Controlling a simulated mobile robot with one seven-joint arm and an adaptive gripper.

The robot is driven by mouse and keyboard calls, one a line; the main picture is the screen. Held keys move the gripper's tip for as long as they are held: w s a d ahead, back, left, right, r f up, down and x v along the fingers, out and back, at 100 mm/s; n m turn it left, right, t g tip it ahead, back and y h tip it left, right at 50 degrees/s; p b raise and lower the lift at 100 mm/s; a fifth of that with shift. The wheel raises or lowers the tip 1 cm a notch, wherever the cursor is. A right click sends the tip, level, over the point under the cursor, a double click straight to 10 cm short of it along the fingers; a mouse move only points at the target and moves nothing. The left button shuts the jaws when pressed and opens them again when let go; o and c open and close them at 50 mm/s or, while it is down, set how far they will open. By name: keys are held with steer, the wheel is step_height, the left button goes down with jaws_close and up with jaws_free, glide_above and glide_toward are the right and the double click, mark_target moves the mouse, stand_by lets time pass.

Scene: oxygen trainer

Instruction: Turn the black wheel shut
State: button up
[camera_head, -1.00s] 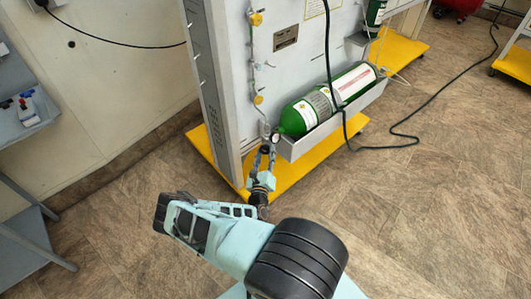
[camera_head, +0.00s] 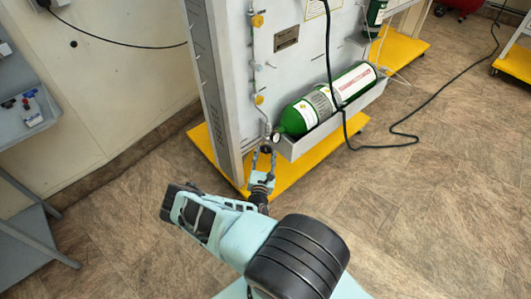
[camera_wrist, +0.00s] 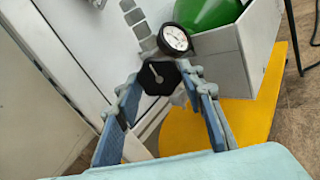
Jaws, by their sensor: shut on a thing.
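The black wheel (camera_wrist: 158,79) is a dark, many-sided knob with a pale mark on its face. It sits at the neck end of the green cylinder (camera_head: 330,98), beside a round gauge (camera_wrist: 175,38). My gripper (camera_wrist: 160,88) has one finger on each side of the wheel and is shut on it. In the head view my gripper (camera_head: 264,155) reaches the fitting below the gauge (camera_head: 276,138). There the wheel is small and partly hidden between the fingers.
The cylinder lies in a grey tray (camera_head: 318,140) on the front of a grey panel (camera_head: 228,75). A yellow base (camera_head: 290,176) is under it. A black cable (camera_head: 341,112) hangs in front of the cylinder. A grey shelf unit (camera_head: 25,205) stands at the left.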

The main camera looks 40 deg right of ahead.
steer(key=shift+m, duration=0.4)
steer(key=o, duration=1.2)
steer(key=shift+c, duration=0.2)
steer(key=v, duration=0.7)
steer(key=shift+s+a, duration=0.15)
steer(key=shift+s, duration=0.05)
steer(key=shift+r, duration=0.1)
